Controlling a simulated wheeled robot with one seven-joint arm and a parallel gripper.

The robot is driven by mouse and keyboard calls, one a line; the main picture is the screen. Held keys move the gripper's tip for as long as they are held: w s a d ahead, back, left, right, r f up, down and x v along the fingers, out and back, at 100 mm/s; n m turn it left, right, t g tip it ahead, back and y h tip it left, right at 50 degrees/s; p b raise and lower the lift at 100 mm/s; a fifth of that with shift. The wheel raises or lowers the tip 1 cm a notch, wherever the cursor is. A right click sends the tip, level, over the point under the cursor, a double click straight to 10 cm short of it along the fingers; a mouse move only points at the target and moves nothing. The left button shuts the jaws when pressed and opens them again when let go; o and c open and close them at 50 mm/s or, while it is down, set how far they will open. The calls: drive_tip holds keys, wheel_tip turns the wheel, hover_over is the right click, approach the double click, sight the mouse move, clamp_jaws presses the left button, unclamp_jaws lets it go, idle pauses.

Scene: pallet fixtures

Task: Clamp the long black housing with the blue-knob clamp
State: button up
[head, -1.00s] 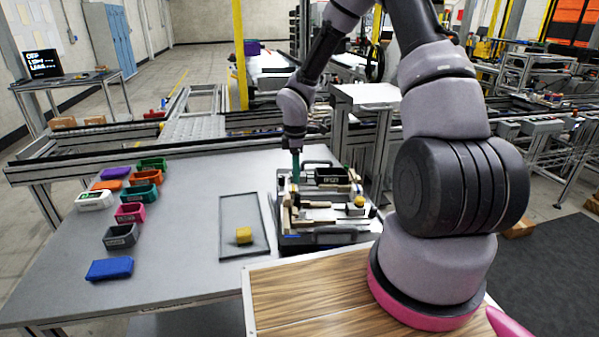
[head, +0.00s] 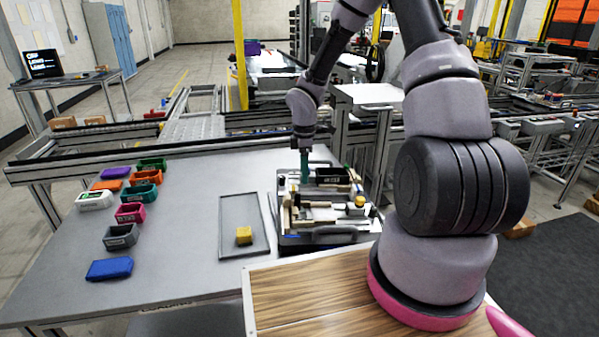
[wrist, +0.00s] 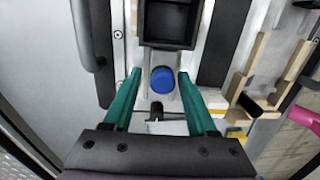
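The long black housing (head: 332,177) sits on the pallet fixture (head: 330,238) on the table; its near end with an open cavity shows in the wrist view (wrist: 168,22). The round blue knob (wrist: 162,79) of the clamp lies just below the housing in the wrist view. My gripper (wrist: 159,72) is open, its two green fingers on either side of the knob, with a visible gap to each. In the head view my gripper (head: 304,178) points down at the housing's left end. The knob is hidden there, and I cannot tell the clamp's position.
The fixture also carries wooden-coloured blocks (wrist: 258,80) and a yellow knob (head: 360,201). Several coloured bins and blocks stand at the table's left. A black handle (wrist: 90,40) lies left of my fingers.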

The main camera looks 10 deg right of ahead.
idle(0.5)
drive_tip(key=shift+r, duration=3.95)
drive_tip(key=shift+s+r, duration=0.1)
drive_tip(key=shift+r, duration=0.05)
drive_tip(key=s+d+r+m+t, duration=0.1)
drive_tip(key=s+r+m, duration=0.2)
drive_tip(key=r, duration=0.3)
drive_tip(key=s+d+r+m+t+h, duration=0.1)
drive_tip(key=s+r+m, duration=0.2)
drive_tip(key=r, duration=0.3)
drive_tip(key=s+d+r+m+t, duration=0.1)
drive_tip(key=s+d+r+m, duration=0.15)
drive_tip(key=r, duration=0.35)
drive_tip(key=s+a+r+m+t+y, duration=0.1)
drive_tip(key=s+r+m+t+y, duration=0.2)
drive_tip(key=s+r+m, duration=0.8)
drive_tip(key=s+m+t, duration=0.1)
drive_tip(key=s, duration=0.3)
drive_tip(key=shift+a+r, duration=0.15)
